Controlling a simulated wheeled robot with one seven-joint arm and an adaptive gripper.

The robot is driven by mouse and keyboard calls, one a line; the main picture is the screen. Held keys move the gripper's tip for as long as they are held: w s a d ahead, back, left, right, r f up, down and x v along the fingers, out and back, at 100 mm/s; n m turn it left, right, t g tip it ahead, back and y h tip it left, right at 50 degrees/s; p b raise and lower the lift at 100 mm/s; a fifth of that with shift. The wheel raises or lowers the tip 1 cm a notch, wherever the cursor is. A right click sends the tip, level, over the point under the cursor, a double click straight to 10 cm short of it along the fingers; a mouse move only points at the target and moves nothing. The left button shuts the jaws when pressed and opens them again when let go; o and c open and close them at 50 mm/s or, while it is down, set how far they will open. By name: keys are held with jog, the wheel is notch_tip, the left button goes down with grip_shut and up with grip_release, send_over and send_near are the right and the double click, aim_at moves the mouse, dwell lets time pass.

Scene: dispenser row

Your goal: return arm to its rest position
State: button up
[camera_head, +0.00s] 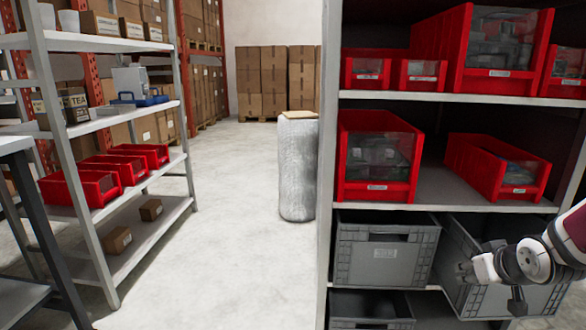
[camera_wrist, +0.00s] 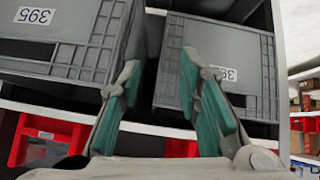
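My gripper (camera_head: 468,270) is at the right of the head view, in front of the lower grey crates of the near shelf. In the wrist view my gripper (camera_wrist: 160,65) has its two teal-padded fingers spread apart with nothing between them. Beyond the fingers are two grey crates, a left one (camera_wrist: 50,45) and a right one (camera_wrist: 215,70), each with a number label. A dark gap runs between them. In the head view my arm hides part of the right grey crate (camera_head: 460,255).
The near shelf (camera_head: 440,192) holds several red bins (camera_head: 378,165) above the grey crates. A wrapped roll (camera_head: 297,165) stands beside it. An open rack (camera_head: 130,122) with red bins and boxes is at left. Bare floor (camera_head: 230,220) lies between.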

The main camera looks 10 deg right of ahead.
jog(key=s+a+r+g+y, duration=0.1)
jog(key=s+a+r+g, duration=0.25)
jog(key=s+a, duration=0.6)
jog(key=s+a+r+g+y, duration=0.15)
jog(key=s+a+r, duration=0.25)
jog(key=s+a, duration=0.55)
jog(key=s+a+r+g, duration=0.3)
jog(key=s+a+r, duration=0.1)
jog(key=s+a, duration=0.6)
notch_tip(320, 180, up, 36)
jog(key=d+n+t+p, duration=0.1)
jog(key=t+p, duration=0.2)
jog(key=p, duration=3.1)
jog(key=shift+s+d+t, duration=0.3)
jog(key=shift+s+t, duration=0.05)
jog(key=shift+t, duration=0.05)
